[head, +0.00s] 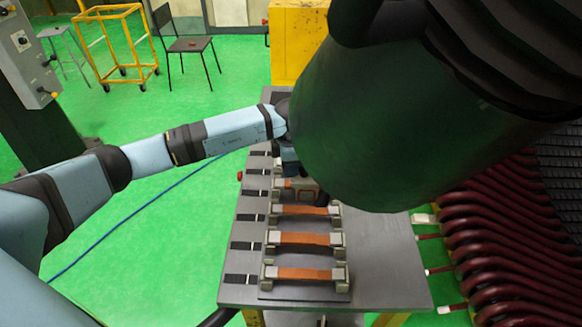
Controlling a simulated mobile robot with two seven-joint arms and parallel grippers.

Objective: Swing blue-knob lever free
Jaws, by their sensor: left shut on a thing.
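My left arm reaches in from the left over the grey table, and its gripper (293,172) points down at the far part of a row of clamp fixtures. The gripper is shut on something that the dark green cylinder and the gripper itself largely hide. I cannot make out a blue knob or a lever. The nearer fixtures (304,242) each hold an orange-brown bar between two grey blocks. My right gripper is not in view.
A large dark green cylinder (400,110) fills the upper right and covers much of the table (385,275). Dark red coils (500,240) stand at the right. A red knob (239,175) shows at the table's left edge. Green floor (150,260) is open at the left.

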